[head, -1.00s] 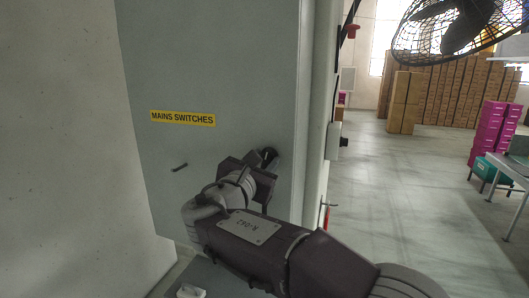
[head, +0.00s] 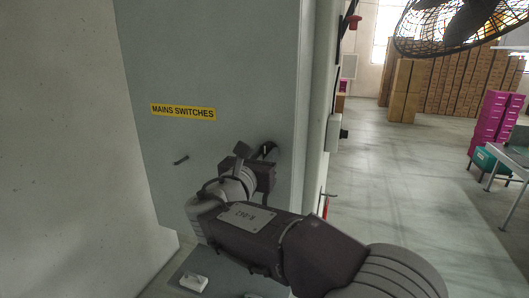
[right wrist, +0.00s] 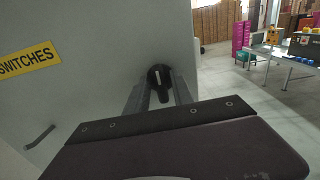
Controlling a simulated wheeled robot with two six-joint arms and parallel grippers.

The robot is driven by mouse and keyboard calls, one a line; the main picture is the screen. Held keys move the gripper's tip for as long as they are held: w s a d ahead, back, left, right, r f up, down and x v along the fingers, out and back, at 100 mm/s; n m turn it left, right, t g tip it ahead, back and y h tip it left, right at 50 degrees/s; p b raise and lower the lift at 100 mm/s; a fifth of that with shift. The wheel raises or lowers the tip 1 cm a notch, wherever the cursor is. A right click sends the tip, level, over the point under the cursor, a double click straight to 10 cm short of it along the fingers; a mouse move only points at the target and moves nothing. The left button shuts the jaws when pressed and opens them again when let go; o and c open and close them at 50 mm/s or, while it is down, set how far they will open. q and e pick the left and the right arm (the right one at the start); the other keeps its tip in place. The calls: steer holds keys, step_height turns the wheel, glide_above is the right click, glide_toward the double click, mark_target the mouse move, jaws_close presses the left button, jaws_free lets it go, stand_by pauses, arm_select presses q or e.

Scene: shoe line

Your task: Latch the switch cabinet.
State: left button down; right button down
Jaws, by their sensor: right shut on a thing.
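The grey switch cabinet (head: 225,65) fills the middle of the head view. Its door carries a yellow "MAINS SWITCHES" label (head: 183,112); part of the label shows in the right wrist view (right wrist: 28,58). A small dark pull (head: 181,160) sits below the label. A black latch handle (right wrist: 159,84) on a round base is near the door's right edge. My right gripper (right wrist: 158,97) is shut on this handle, one finger on each side, and the handle points down in the wrist view. In the head view the gripper (head: 266,158) mostly hides the handle. My left gripper is out of view.
A pale wall (head: 60,150) stands close on the left. A post (head: 318,120) runs along the cabinet's right side. A black fan (head: 450,28) hangs at upper right. Open floor (head: 390,170) lies right, with brown cartons (head: 403,90), pink boxes (head: 490,122) and a table beyond.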

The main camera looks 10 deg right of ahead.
steer(key=c, duration=1.4)
jaws_free()
steer(key=shift+s+a+f, duration=0.1)
steer(key=shift+s+a, duration=0.05)
steer(key=shift+s, duration=0.05)
steer(key=b+v, duration=0.4)
steer(key=v, duration=0.4)
steer(key=shift+s+a, duration=0.2)
steer(key=shift+s, duration=0.05)
